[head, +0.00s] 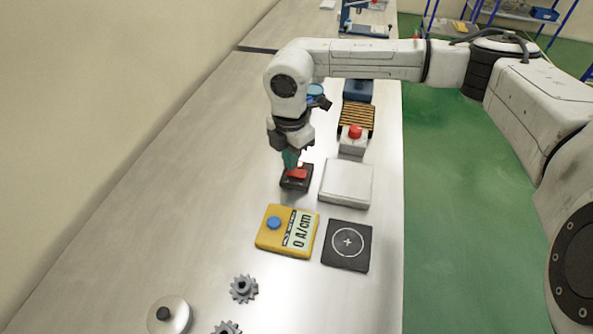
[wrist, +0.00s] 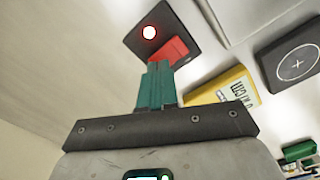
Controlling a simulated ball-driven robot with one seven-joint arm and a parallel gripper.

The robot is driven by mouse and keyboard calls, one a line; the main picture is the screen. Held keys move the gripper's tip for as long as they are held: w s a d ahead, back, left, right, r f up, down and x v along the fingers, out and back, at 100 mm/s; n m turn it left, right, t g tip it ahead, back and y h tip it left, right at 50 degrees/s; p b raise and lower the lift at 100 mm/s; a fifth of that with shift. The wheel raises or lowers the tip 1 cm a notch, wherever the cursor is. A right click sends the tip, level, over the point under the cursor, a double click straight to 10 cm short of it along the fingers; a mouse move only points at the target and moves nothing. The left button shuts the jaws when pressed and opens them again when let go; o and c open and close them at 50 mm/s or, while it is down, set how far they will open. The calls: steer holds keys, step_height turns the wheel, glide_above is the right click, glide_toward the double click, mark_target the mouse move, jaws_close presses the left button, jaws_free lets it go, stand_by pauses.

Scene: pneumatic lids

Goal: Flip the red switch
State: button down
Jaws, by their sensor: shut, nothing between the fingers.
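The red switch (head: 298,174) is a red rocker on a small black box (head: 292,184) on the table. In the wrist view the rocker (wrist: 168,53) shows on its black box (wrist: 125,41), with a lit red lamp (wrist: 149,32) beside it. My gripper (head: 290,160) points down from above at the box's back left side. Its teal fingers are shut together and empty. In the wrist view the fingertips (wrist: 158,68) overlap the near edge of the rocker; I cannot tell whether they touch it.
A white flat box (head: 346,183) stands right of the switch. A yellow meter (head: 287,231) with a blue button and a black pad (head: 347,246) lie in front. A red push button (head: 355,131) sits behind. Gears (head: 244,288) lie nearer. The table's left side is clear.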

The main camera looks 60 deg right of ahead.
steer(key=shift+f+b, duration=0.5)
steer(key=shift+f, duration=0.2)
stand_by(0.3)
steer(key=shift+r+p, duration=2)
steer(key=shift+r, duration=1.55)
